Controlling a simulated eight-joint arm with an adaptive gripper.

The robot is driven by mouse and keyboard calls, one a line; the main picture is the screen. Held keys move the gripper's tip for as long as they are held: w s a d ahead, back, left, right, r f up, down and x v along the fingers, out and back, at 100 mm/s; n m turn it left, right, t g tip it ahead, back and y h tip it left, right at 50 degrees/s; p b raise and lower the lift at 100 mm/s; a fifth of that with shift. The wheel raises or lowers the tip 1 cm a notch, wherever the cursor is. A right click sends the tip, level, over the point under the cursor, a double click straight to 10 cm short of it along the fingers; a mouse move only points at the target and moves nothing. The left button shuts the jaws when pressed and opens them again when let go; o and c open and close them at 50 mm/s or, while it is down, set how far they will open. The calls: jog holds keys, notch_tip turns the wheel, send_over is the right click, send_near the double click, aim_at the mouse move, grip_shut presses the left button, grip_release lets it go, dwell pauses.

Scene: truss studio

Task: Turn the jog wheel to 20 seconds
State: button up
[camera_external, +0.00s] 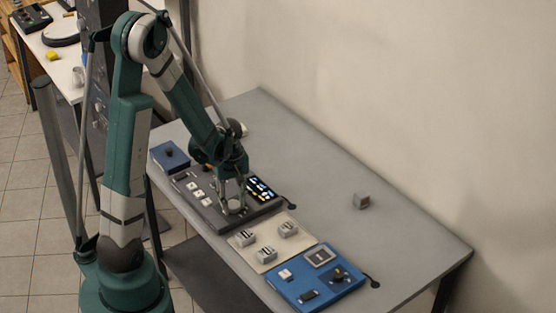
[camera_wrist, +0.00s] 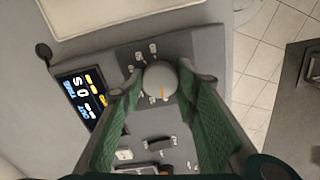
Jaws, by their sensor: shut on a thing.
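The jog wheel (camera_wrist: 160,78) is a round grey knob with an orange mark, on the dark grey console (camera_external: 214,213). In the external view the wheel (camera_external: 235,208) shows beneath my gripper (camera_external: 234,192). In the wrist view my gripper (camera_wrist: 160,86) has its green-padded fingers on either side of the wheel, shut on it. The console's display (camera_wrist: 82,98) is lit with white, blue and yellow markings; its large characters look like "0 S", turned in the view. The display also shows in the external view (camera_external: 261,189), too small to read.
White buttons (camera_external: 197,194) lie left of the wheel on the console. A blue box (camera_external: 169,157) stands behind it; a beige panel with grey blocks (camera_external: 255,257) and a blue panel (camera_external: 290,293) lie in front.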

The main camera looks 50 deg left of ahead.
aim_at(233, 204)
jog(key=shift+m, duration=0.3)
jog(key=m+b, duration=0.3)
jog(key=m, duration=0.2)
jog(key=m+b, duration=0.2)
jog(key=m, duration=0.3)
jog(key=shift+m, duration=0.4)
jog(key=o, duration=0.9)
jog(key=shift+r, duration=0.25)
jog(key=shift+r, duration=5.8)
